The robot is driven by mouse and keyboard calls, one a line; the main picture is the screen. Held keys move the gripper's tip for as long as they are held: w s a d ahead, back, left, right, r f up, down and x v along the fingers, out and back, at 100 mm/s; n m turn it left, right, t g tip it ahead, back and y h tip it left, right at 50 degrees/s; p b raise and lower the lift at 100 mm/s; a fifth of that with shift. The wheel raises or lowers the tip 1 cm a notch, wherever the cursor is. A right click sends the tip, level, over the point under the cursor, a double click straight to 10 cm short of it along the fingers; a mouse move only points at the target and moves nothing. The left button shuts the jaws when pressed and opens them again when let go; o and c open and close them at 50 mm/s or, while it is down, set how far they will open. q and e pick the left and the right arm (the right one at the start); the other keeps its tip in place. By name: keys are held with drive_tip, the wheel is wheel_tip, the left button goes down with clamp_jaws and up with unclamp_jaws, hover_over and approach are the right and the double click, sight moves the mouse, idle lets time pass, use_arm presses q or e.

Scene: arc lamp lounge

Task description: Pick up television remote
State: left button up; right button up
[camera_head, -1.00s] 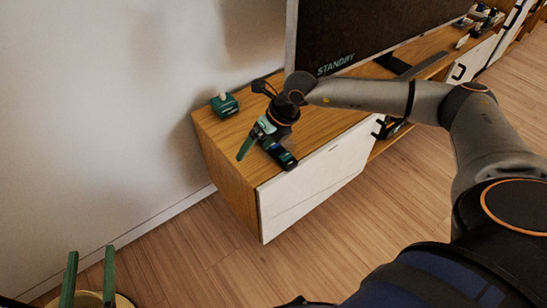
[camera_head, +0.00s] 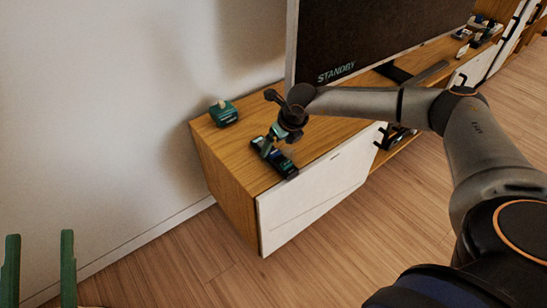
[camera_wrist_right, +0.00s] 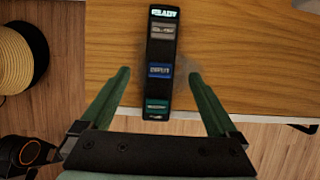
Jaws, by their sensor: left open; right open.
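The television remote (camera_head: 287,169) is a slim dark bar lying near the front edge of the wooden cabinet. In the right wrist view the remote (camera_wrist_right: 160,45) is upright in the picture, with grey, blue and green buttons. My right gripper (camera_head: 268,147) is over the remote, partly hiding it in the head view. In the wrist view its green fingers (camera_wrist_right: 158,73) are open, one on each side of the remote's lower half, with gaps between. My left gripper (camera_head: 40,236) is open and empty at the lower left, away from the cabinet.
A small green box-like object (camera_head: 224,114) stands at the cabinet's back left. The television (camera_head: 370,40) stands behind my right arm. Small items (camera_head: 478,32) lie farther along the cabinet (camera_head: 240,150). A round woven object (camera_wrist_right: 15,55) shows at the wrist view's left.

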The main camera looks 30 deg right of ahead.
sight(274, 151)
drive_tip(key=b+x, duration=0.1)
drive_tip(key=x, duration=0.4)
drive_tip(key=shift+b, duration=0.4)
use_arm(q)
drive_tip(key=s+r+m+h, duration=0.5)
drive_tip(key=r+h, duration=0.1)
drive_tip(key=r, duration=0.1)
drive_tip(key=shift+d+t, duration=0.4)
drive_tip(key=shift+d, duration=0.05)
drive_tip(key=shift+s, duration=0.1)
use_arm(e)
drive_tip(key=shift+c, duration=0.2)
clamp_jaws()
